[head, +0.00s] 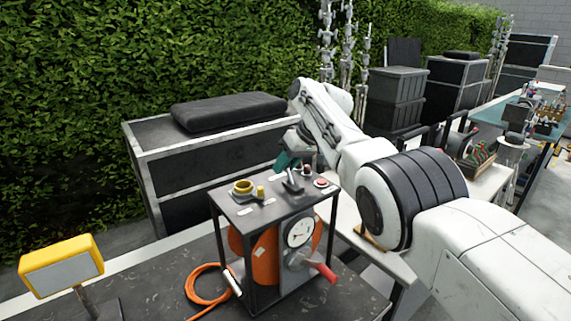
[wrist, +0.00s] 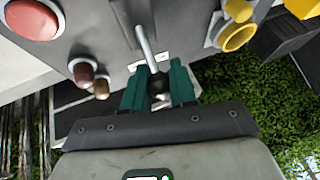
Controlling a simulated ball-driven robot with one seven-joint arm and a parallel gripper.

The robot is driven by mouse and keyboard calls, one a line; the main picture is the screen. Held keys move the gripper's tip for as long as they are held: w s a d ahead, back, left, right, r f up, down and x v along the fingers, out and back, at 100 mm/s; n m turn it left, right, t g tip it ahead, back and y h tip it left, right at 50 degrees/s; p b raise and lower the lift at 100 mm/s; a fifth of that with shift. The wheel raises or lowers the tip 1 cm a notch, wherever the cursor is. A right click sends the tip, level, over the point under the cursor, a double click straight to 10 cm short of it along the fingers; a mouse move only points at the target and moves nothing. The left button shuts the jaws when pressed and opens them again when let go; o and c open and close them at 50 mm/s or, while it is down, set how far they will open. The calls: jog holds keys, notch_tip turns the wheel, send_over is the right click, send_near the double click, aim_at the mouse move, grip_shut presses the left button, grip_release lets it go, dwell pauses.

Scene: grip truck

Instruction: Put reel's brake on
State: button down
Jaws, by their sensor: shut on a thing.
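The reel (head: 266,255) is an orange drum inside a black frame on the dark deck. A metal lever (wrist: 146,45) with a dark ball end stands on the frame's grey top panel (head: 258,205). A white label lies by it, too small to read. My gripper (wrist: 160,88) has green fingers on both sides of the lever's ball end and is shut on it. I cannot tell from the label which way the lever works.
On the same panel are a yellow ring (head: 242,187), a red button (head: 321,182) and small knobs beside the lever. A gauge (head: 299,233) and red crank handle (head: 322,270) are on the front. An orange cable (head: 197,294) lies left. A black case (head: 180,165) stands behind.

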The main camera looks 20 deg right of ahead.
jog(key=c, duration=0.9)
grip_release()
jog(key=shift+r, duration=0.1)
jog(key=shift+s+r+b, duration=0.2)
jog(key=shift+r+b, duration=0.2)
jog(key=shift+r, duration=0.2)
jog(key=shift+s+d+r, duration=0.3)
jog(key=shift+d+r, duration=0.1)
jog(key=shift+d, duration=0.15)
jog(key=b+v, duration=0.2)
jog(key=v, duration=0.6)
jog(key=shift+r+b, duration=0.1)
jog(key=shift+b, duration=0.3)
